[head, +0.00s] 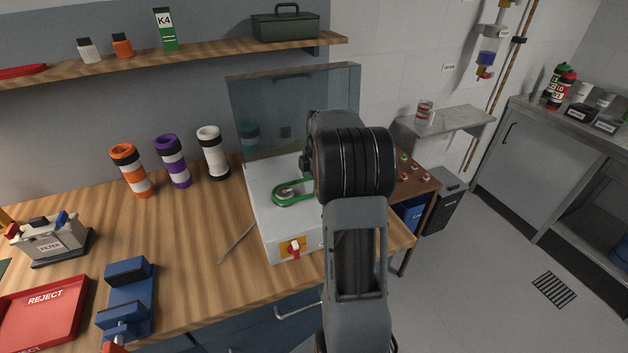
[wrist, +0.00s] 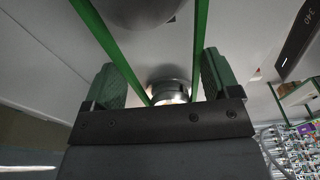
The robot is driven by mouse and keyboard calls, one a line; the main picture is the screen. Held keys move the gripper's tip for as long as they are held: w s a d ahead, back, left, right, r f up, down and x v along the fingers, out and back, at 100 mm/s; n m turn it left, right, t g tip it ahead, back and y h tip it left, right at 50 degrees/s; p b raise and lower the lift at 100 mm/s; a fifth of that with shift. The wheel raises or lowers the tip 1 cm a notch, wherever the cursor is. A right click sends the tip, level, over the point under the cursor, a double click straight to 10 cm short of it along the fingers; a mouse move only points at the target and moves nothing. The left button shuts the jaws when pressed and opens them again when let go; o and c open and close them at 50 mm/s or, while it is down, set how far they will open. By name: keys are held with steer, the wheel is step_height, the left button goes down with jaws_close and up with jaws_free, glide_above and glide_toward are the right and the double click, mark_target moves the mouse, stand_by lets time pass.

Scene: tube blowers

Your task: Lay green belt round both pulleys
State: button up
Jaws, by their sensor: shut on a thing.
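The green belt (head: 293,192) lies curved round the left pulley (head: 287,190) on the pale machine in the head view. Its other end runs right, behind my arm. In the wrist view, two strands of the green belt (wrist: 118,55) run down between the fingers of my gripper (wrist: 160,88), which is shut on it. A shiny metal round part (wrist: 168,82), apparently a pulley, shows between the strands near the fingers. Another grey round part (wrist: 138,8) shows at the top. My arm hides the second pulley in the head view; whether the belt is seated there I cannot tell.
A clear upright panel (head: 290,105) stands behind the machine (head: 268,222). A red-and-white switch (head: 294,249) is on its front. Orange (head: 131,170), purple (head: 173,160) and white (head: 212,152) banded cylinders stand to the left. A blue vise-like fixture (head: 127,298) is nearer.

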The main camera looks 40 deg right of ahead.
steer(key=shift+f, duration=0.4)
steer(key=o, duration=0.8)
steer(key=shift+r, duration=0.1)
steer(key=r, duration=0.4)
steer(key=d+r, duration=0.1)
steer(key=r, duration=0.8)
steer(key=shift+s+d+r, duration=0.25)
steer(key=shift+d, duration=0.1)
